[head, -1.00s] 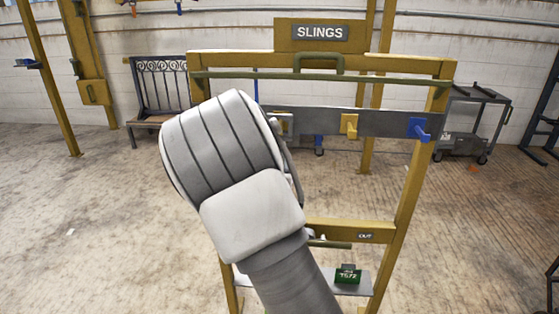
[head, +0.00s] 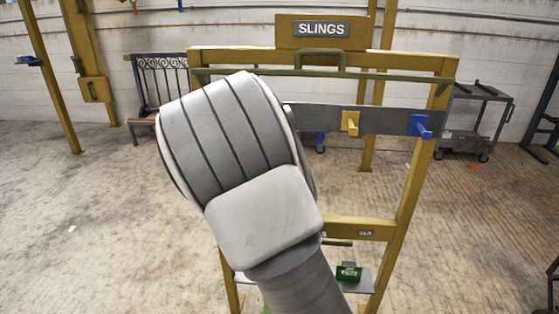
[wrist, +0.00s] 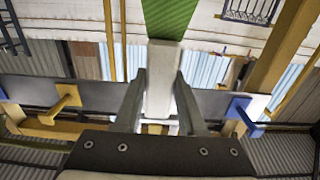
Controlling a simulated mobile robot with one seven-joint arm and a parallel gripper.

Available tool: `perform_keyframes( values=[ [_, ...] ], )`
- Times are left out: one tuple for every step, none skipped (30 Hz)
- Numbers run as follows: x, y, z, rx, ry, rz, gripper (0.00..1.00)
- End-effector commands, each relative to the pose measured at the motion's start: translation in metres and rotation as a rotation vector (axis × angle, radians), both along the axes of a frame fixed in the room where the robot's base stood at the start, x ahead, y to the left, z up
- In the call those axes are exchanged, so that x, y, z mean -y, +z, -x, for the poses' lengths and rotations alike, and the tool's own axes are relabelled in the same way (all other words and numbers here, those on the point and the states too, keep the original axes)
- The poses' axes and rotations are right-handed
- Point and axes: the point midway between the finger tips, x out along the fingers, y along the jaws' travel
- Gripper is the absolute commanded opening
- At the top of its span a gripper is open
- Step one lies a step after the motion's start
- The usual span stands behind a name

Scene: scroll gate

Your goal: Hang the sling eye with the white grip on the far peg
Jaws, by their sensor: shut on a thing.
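My gripper (wrist: 159,88) is shut on the white grip (wrist: 161,65) of a sling in the wrist view. Green webbing (wrist: 170,16) runs from the grip to the top edge of that view. The loop of the eye cannot be made out. In the head view my arm hides the gripper and most of the sling. The rack's grey peg plate (head: 385,121) carries a yellow peg (head: 350,123) and a blue peg (head: 420,126). The wrist view shows a yellow peg (wrist: 66,99) left of the grip and a blue peg (wrist: 240,108) right of it.
The yellow rack frame (head: 400,205) has a green top bar (head: 400,77) and a SLINGS sign (head: 321,29). A green block (head: 348,273) sits on its low shelf.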

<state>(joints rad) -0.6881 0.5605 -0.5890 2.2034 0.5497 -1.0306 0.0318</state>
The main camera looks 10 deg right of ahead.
Motion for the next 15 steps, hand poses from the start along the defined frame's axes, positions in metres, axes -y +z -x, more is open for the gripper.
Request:
perform_keyframes(
  values=[
    [-0.001, 0.001, 0.003, 0.002, 0.001, 0.0, 0.0],
    [-0.002, 0.001, 0.004, 0.002, 0.001, 0.0, 0.0],
    [-0.002, 0.001, 0.006, 0.002, 0.001, 0.0, 0.0],
    [-0.003, 0.001, 0.007, 0.002, 0.002, 0.0, 0.0],
    [-0.004, 0.001, 0.009, 0.002, 0.002, 0.0, 0.0],
    [-0.004, 0.001, 0.011, 0.002, 0.002, 0.001, 0.0],
    [-0.005, 0.001, 0.012, 0.002, 0.002, 0.001, 0.0],
    [-0.005, 0.001, 0.013, 0.001, 0.002, 0.0, 0.0],
    [-0.006, 0.001, 0.015, 0.001, 0.002, 0.0, 0.0],
    [-0.006, 0.001, 0.017, 0.001, 0.002, 0.0, 0.0],
    [-0.007, 0.001, 0.018, 0.001, 0.002, -0.001, 0.0],
    [-0.007, 0.001, 0.02, 0.002, 0.002, 0.0, 0.0],
    [-0.008, 0.001, 0.021, 0.003, 0.002, -0.001, 0.0],
    [-0.008, 0.001, 0.023, 0.003, 0.001, -0.001, 0.0],
    [-0.008, 0.001, 0.024, 0.003, 0.001, -0.001, 0.0]
  ],
)
